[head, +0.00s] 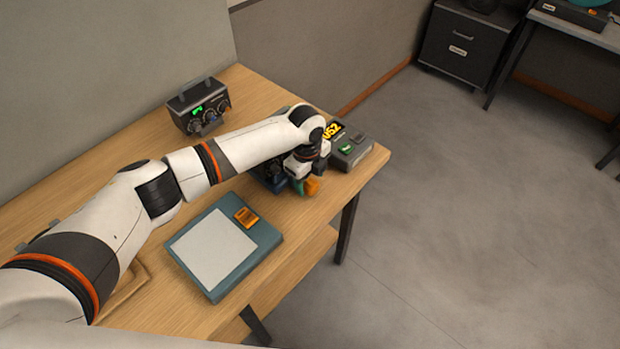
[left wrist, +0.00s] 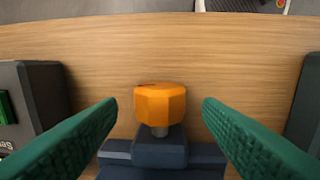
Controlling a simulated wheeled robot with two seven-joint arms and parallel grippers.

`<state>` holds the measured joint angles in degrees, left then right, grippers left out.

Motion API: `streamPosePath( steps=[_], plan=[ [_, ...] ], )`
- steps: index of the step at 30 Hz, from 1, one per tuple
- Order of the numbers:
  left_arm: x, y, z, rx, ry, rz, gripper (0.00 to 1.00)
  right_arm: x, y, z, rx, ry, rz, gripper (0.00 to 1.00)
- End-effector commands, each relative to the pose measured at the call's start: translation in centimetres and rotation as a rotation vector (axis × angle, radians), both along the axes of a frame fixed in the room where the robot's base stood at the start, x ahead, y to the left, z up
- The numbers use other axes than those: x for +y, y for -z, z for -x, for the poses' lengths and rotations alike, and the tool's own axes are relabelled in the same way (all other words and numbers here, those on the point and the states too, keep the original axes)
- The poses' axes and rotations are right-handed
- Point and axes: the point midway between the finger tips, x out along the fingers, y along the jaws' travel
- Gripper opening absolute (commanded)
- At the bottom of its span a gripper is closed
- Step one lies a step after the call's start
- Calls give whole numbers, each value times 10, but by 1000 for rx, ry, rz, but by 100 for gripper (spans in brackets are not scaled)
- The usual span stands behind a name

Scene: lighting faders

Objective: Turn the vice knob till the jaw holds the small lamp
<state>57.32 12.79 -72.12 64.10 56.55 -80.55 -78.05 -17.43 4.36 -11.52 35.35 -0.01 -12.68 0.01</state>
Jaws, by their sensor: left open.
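The orange faceted vice knob (left wrist: 160,104) sits on a short metal stem on the dark blue vice (left wrist: 160,148), in the middle of the left wrist view. My left gripper (left wrist: 160,120) is open, with one green finger on each side of the knob and visible gaps between. In the head view the knob (head: 312,186) shows beside my left gripper (head: 304,185) near the bench's front edge. The vice (head: 268,181) is mostly covered by my arm there. The small lamp and the jaw cannot be made out. My right gripper is not in view.
A box with a yellow-digit display (head: 350,149) stands right of the vice. A dark box with a green readout (head: 198,107) stands at the back. A teal device with a pale pad (head: 214,249) lies nearer on the wooden bench (head: 160,308). Open floor lies right.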

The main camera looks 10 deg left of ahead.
Motion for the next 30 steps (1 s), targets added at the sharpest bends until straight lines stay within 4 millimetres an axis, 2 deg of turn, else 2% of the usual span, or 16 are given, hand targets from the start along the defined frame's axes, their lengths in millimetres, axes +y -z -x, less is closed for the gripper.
streamPosePath(
  steps=[6, 15, 17, 24, 27, 30],
  plan=[
    [-1, 20, -1, 0, 0, 0, 60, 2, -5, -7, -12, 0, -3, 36],
    [-1, 23, -1, -1, 0, 1, 60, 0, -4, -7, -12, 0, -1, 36],
    [-1, 23, -1, -1, 0, 1, 54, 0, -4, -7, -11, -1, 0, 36],
    [-1, 23, -1, -1, -1, 1, 16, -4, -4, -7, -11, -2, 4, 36],
    [-2, 24, -2, 6, -1, -4, 16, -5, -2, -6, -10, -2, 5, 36],
    [-3, 28, -4, 43, -3, -34, 16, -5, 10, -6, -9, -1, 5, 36]
  ],
)
